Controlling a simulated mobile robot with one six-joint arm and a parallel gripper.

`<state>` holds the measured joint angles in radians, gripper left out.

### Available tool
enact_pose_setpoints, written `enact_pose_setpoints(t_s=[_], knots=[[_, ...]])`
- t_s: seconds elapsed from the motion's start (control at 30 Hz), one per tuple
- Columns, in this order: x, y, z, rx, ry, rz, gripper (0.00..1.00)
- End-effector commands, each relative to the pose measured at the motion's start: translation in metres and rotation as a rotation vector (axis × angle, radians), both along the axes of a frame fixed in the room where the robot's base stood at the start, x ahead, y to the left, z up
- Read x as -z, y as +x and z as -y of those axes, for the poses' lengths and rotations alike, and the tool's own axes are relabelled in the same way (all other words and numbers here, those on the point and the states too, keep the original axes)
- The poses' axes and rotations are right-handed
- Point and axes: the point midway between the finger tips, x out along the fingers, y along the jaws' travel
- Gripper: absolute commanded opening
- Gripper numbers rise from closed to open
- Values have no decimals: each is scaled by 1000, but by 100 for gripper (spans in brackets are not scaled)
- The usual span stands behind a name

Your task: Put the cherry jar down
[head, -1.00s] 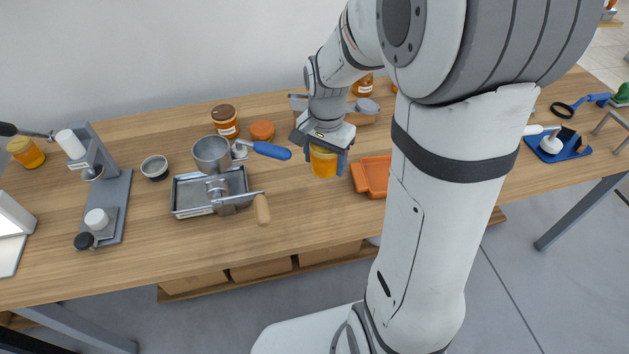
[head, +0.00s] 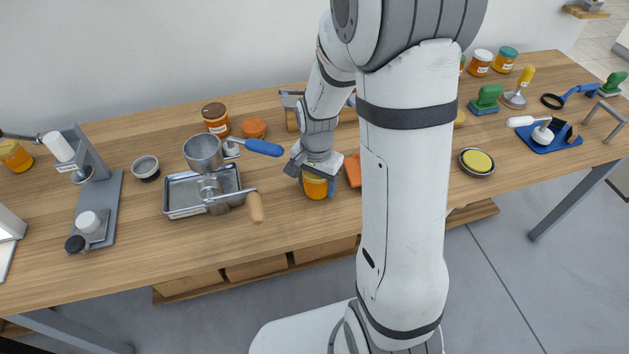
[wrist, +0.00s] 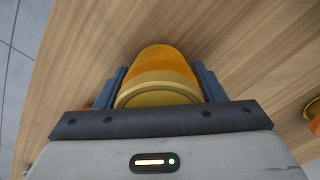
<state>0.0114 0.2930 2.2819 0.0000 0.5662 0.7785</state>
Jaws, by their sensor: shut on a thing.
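My gripper (head: 316,180) is shut on an amber jar (head: 316,188), whose fingers lie along both sides of it. In the wrist view the jar (wrist: 160,68) shows its yellow-gold lid (wrist: 158,94) nearest the camera, between the two dark fingers. I see no label on it, so I cannot tell its kind. The jar is at or just above the wooden table (head: 285,215), to the right of the crank's wooden handle; I cannot tell whether its base touches.
A metal tray with a hand-cranked mill (head: 205,180) stands to the left, its wooden handle (head: 255,207) near the jar. An orange tray (head: 353,170) is close on the right, partly behind my arm. The front table strip is clear.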

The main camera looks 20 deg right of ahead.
Motion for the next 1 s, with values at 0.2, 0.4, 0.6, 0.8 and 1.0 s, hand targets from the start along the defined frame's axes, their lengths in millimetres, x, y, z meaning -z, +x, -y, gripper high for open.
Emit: enact_pose_setpoints(t_s=[0.2,0.4,0.6,0.8,1.0], knots=[[3,0,0,-1,0,0,72],[3,0,0,-1,0,0,84],[1,0,-1,-1,0,0,84],[-21,1,-1,-2,0,6,84],[-65,1,-1,-2,0,7,84]])
